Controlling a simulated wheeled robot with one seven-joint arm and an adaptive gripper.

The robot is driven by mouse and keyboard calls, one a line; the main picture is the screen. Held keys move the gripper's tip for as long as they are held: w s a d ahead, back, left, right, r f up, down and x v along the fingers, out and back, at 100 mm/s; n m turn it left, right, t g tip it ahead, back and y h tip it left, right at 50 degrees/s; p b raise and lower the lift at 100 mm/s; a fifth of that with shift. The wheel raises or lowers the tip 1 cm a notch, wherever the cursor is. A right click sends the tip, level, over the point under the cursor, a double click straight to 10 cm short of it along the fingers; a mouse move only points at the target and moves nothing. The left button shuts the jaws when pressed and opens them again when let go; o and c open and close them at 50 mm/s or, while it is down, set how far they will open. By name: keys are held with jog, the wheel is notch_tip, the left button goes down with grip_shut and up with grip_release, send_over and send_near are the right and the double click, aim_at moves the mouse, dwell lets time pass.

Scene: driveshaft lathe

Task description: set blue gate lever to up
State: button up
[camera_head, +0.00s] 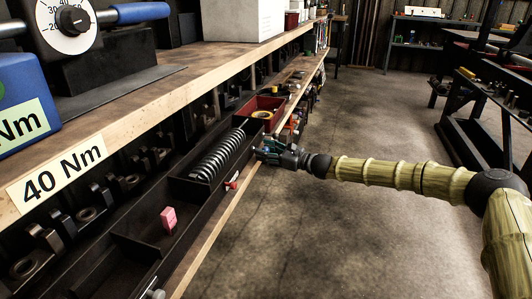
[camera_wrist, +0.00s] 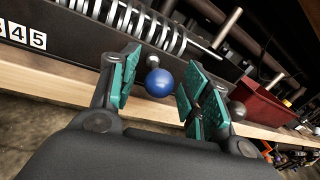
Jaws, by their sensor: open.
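The blue gate lever shows as a blue ball knob (camera_wrist: 158,83) with a short metal stem, in the wrist view at the front of the black rack. My gripper (camera_wrist: 160,68) is open, its teal-padded fingers on either side of the blue knob in the picture. There is a visible gap on both sides; I cannot tell how deep the knob sits between the fingers. In the head view my gripper (camera_head: 262,153) is at the rack's front edge beside the spring, and the blue knob is hidden there.
A large coil spring (camera_head: 217,155) lies in the black rack behind the lever. A red-handled lever (camera_head: 232,184) is nearer along the edge, and a pink block (camera_head: 168,217) sits in a compartment. A red bin (camera_head: 262,112) stands beyond.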

grip_shut()
